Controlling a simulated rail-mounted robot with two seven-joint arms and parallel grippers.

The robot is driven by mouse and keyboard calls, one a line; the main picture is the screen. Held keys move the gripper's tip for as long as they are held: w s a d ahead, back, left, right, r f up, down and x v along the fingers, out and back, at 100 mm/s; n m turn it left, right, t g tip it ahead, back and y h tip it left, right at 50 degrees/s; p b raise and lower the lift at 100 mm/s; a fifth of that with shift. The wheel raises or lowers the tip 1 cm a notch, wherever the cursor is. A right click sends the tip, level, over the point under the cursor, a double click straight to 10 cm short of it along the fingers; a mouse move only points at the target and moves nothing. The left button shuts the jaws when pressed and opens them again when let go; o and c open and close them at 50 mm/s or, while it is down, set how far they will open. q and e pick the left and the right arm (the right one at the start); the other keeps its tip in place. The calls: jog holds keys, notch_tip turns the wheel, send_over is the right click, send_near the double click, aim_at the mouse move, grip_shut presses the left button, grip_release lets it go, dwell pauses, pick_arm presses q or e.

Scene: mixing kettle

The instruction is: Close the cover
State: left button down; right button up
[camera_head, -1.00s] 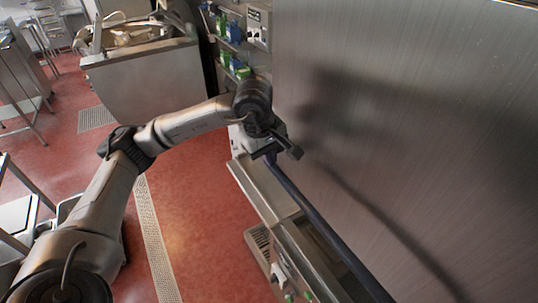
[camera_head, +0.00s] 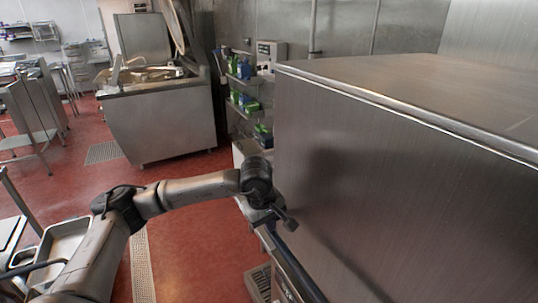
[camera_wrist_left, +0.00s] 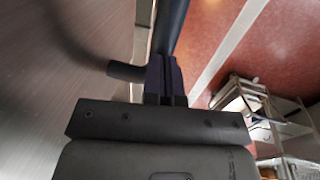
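The cover is a large brushed-steel box-like body (camera_head: 350,190) with a flat top, filling the right of the head view. A long dark bar handle (camera_head: 298,268) runs along its front face; its bent end joins the face. In the left wrist view the handle (camera_wrist_left: 170,25) runs up and away past the fingers. My right gripper is not in view.
Shelves with green and blue packs (camera_head: 245,95) and a control box (camera_head: 271,54) stand behind the cover. Another steel kettle with a raised lid (camera_head: 160,118) stands farther back. A steel sink or tray (camera_head: 62,245) is at the lower left. Red floor lies between.

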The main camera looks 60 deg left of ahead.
pick_arm(q)
notch_tip(320, 180, down, 14)
jog(key=b, duration=0.7)
jog(key=shift+r, duration=0.2)
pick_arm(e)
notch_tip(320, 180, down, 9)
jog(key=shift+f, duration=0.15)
pick_arm(q)
jog(key=shift+s+f, duration=0.1)
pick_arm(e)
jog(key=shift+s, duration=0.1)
pick_arm(q)
notch_tip(320, 180, up, 15)
jog(key=s+p, duration=0.2)
jog(key=p, duration=0.1)
jog(key=shift+s+p, duration=0.3)
jog(key=shift+p, duration=0.05)
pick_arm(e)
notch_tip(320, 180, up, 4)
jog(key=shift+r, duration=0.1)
pick_arm(q)
jog(key=shift+a, duration=0.1)
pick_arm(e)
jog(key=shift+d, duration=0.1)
